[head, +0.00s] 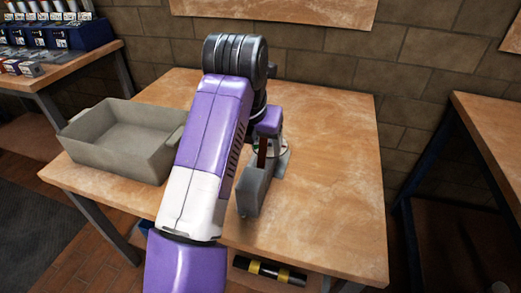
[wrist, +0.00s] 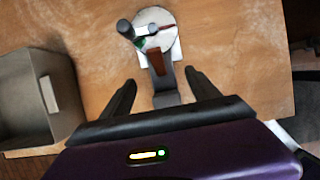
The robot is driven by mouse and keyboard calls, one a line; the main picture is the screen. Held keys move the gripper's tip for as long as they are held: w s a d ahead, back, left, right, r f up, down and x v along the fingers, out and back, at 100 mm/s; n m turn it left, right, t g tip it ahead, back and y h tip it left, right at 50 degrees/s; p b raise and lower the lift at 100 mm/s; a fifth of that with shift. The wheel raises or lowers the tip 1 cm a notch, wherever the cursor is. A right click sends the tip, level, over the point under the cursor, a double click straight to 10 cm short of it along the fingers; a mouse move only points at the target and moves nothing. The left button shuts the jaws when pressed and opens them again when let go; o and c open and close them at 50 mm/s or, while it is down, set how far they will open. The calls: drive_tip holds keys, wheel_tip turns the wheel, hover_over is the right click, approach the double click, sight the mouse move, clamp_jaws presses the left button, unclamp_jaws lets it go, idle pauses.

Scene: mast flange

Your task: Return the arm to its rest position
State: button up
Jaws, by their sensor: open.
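My arm (head: 205,140), purple and white with a dark joint on top, reaches forward over the wooden table (head: 335,190). My gripper (wrist: 160,75) is open, its two dark fingers apart in the wrist view. Between and beyond the fingers is a fixture with a pale round disc (wrist: 163,29), a dark knob, a brown strip (wrist: 157,63) and a grey lower part. No object is clearly gripped. In the head view the arm partly hides the fixture; a grey upright piece (head: 253,190) shows there. Whether the fingers touch anything cannot be told.
A grey open bin (head: 120,140) stands on the table left of my arm and looks empty. A side bench (head: 60,65) with blue racks and small boxes is at the far left. Another table (head: 490,125) is at the right. The table's right side is clear. A brick wall is behind.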

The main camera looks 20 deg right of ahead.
drive_tip(key=shift+v, duration=0.85)
